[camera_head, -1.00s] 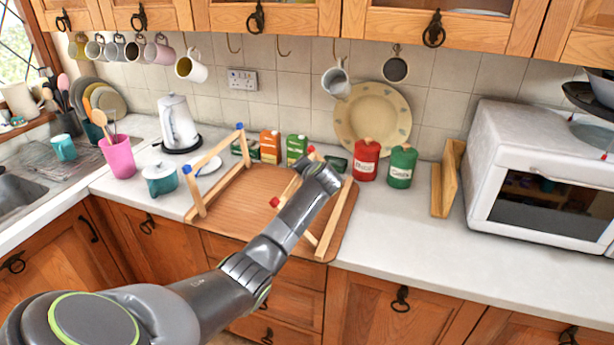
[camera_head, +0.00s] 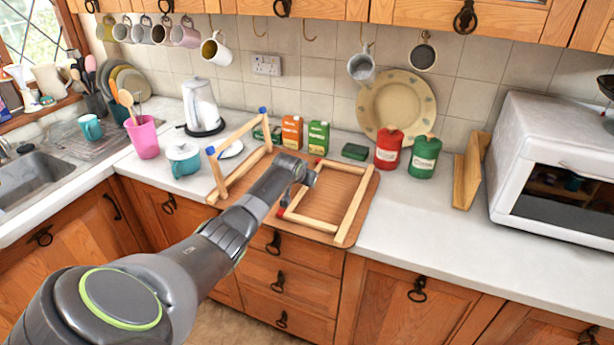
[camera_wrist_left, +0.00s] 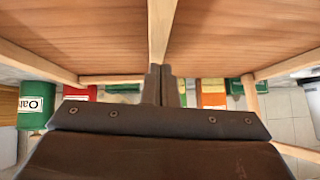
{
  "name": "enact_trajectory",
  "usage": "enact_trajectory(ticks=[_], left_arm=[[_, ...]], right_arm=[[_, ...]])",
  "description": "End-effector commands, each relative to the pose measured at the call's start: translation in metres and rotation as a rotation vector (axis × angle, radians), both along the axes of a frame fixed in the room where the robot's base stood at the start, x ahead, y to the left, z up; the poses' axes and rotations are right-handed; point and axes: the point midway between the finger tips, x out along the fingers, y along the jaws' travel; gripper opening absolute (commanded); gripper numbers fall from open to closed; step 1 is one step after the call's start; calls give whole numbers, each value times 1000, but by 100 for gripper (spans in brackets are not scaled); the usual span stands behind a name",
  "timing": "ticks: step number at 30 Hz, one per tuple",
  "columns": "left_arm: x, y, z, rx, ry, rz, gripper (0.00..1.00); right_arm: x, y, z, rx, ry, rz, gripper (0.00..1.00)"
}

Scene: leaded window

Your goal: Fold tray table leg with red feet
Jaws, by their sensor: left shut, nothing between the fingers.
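The wooden tray (camera_head: 262,219) lies on the counter with its legs on top. The leg with red feet (camera_head: 312,222) lies flat or nearly flat over the tray's right half, its red tips toward the middle. The leg with blue feet (camera_head: 216,175) stands up at the tray's left. My left gripper (camera_head: 312,178) is shut and empty, low over the tray beside the red-footed leg. In the left wrist view the closed fingers (camera_wrist_left: 167,88) are close to a wooden bar (camera_wrist_left: 160,35); I cannot tell whether they touch. My right gripper is out of view.
Orange (camera_head: 292,132) and green (camera_head: 318,137) cartons stand behind the tray, with red (camera_head: 388,149) and green (camera_head: 423,158) canisters to their right. A teal pot (camera_head: 184,160) is at left.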

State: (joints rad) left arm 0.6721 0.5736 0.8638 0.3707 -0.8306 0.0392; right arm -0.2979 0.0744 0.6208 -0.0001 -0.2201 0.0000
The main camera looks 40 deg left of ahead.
Motion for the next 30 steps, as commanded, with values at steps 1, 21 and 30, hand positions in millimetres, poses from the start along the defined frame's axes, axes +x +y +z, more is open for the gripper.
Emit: enact_trajectory(ticks=[1,21,30], left_arm=[[0,1,-5,0,1,0,0],[-2,2,-14,1,7,-1,0],[-1,2,1,2,6,-1,0]], right_arm=[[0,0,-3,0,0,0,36],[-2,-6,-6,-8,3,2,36],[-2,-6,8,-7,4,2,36]])
